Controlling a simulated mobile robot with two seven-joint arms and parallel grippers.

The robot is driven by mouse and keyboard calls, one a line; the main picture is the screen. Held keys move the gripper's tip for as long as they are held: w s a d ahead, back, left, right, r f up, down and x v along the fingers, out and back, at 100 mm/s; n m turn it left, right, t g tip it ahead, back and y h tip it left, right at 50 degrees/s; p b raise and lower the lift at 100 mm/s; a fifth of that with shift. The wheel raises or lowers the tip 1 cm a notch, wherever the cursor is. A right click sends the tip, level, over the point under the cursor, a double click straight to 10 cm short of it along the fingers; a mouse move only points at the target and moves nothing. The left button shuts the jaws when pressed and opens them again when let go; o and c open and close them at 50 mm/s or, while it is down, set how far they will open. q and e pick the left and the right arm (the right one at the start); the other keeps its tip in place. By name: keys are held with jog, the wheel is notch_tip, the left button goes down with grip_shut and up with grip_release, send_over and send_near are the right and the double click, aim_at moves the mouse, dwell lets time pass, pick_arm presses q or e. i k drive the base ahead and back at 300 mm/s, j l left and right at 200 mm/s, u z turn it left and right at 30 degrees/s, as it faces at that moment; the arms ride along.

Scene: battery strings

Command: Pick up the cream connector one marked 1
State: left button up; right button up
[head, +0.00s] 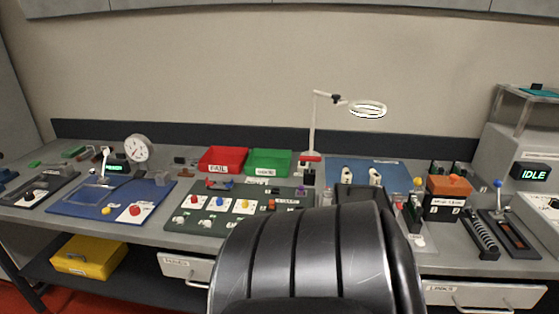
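Two small upright cream pieces stand at the blue mat (393,167) behind the chair, a left one (346,176) and a right one (376,178). They may be the cream connectors, but they are too small for me to read a mark 1 on either. Small whitish knobs (180,220) also sit at the front of the dark green panel (264,221). Neither of my grippers shows in the head view, and nothing is seen held.
A black ribbed chair back (310,262) blocks the bench front at the centre. Red (222,159) and green (269,162) bins, a magnifier lamp (367,109), a dial gauge (138,149) and an orange-topped box (448,190) crowd the bench. A yellow bin (88,257) sits below.

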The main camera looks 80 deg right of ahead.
aim_at(376, 177)
jog(key=z, duration=0.95)
jog(key=i+j+z, duration=0.1)
jog(key=z, duration=0.9)
jog(key=j+z, duration=0.1)
jog(key=z, duration=0.4)
jog(key=j+z, duration=0.1)
jog(key=z, duration=0.85)
jog(key=i+j, duration=0.05)
